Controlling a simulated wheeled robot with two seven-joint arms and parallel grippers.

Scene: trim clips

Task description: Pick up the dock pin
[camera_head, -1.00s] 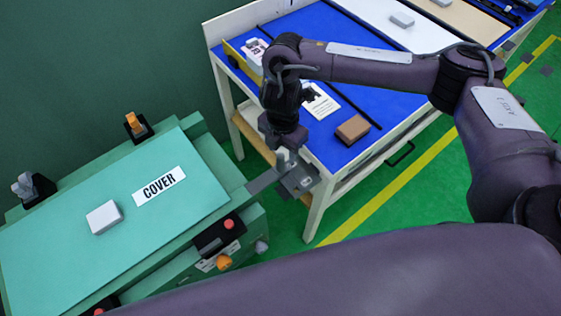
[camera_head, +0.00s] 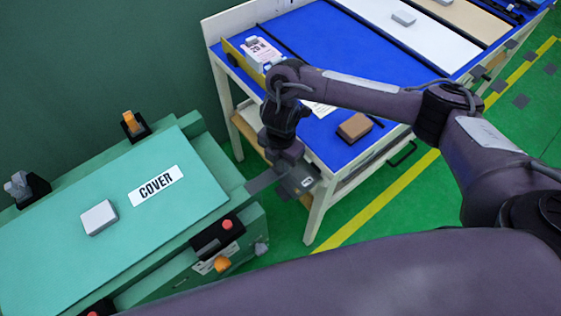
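I cannot make out the dock pin for certain; it may be hidden under my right gripper. My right gripper (camera_head: 291,168) points down just past the right end of the green fixture (camera_head: 215,165), in front of the blue-topped table. It is over a grey bracket (camera_head: 303,184) at the end of a dark flat plate (camera_head: 263,181) that sticks out from the fixture. The gripper body covers its fingertips, so I cannot see whether they are open, or whether they touch anything. My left gripper is out of view.
The green cover (camera_head: 120,235) bears a white block (camera_head: 99,217). Orange (camera_head: 130,121) and grey (camera_head: 18,184) clips stand behind it. A red button (camera_head: 227,225) and orange knob (camera_head: 221,263) are in front. The blue table (camera_head: 335,55) holds a brown block (camera_head: 354,127).

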